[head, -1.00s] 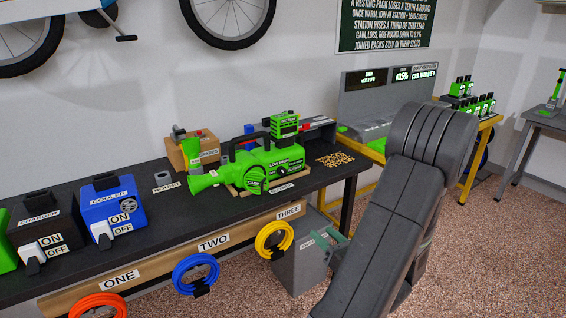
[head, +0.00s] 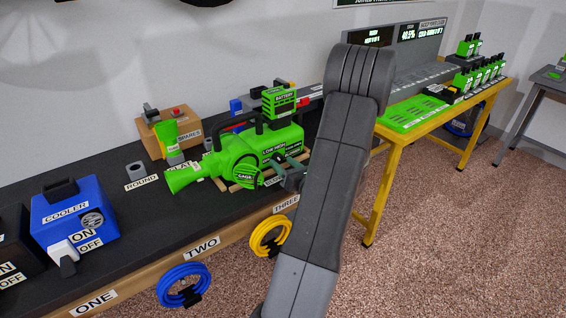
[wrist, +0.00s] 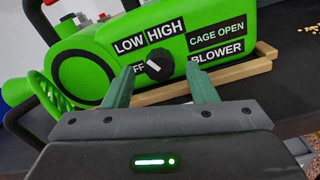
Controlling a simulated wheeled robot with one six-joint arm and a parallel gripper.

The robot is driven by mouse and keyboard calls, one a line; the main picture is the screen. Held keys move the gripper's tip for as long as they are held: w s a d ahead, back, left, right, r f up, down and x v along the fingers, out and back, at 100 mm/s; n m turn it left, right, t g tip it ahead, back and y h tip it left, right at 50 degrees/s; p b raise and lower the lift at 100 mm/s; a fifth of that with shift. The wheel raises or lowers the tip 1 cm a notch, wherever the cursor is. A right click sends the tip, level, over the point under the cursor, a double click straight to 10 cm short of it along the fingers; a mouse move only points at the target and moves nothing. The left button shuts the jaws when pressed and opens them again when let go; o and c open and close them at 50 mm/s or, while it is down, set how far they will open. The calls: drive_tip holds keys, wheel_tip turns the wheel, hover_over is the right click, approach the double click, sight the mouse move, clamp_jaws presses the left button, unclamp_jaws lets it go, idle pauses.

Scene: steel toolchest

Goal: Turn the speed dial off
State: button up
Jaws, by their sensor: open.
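The green blower (head: 225,158) stands on a wooden base on the black bench, its nozzle pointing left. In the wrist view its side (wrist: 90,52) fills the upper middle. The speed dial (wrist: 158,67) is a small dark round knob with a white mark, below the labels LOW and HIGH. The OFF label at its left is partly hidden by my left finger. The mark's exact setting is hard to tell. My gripper (wrist: 160,73) is open, with one green finger on each side of the dial; contact is not visible. In the head view my gripper (head: 292,172) is at the blower's right front.
A battery (head: 279,102) sits on top of the blower. Blue (head: 183,284) and yellow (head: 270,238) coiled hoses hang on the bench front. A yellow table (head: 397,150) stands right.

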drive_tip(key=shift+w+a, duration=0.3)
drive_tip(key=shift+w, duration=0.1)
drive_tip(key=c, duration=1)
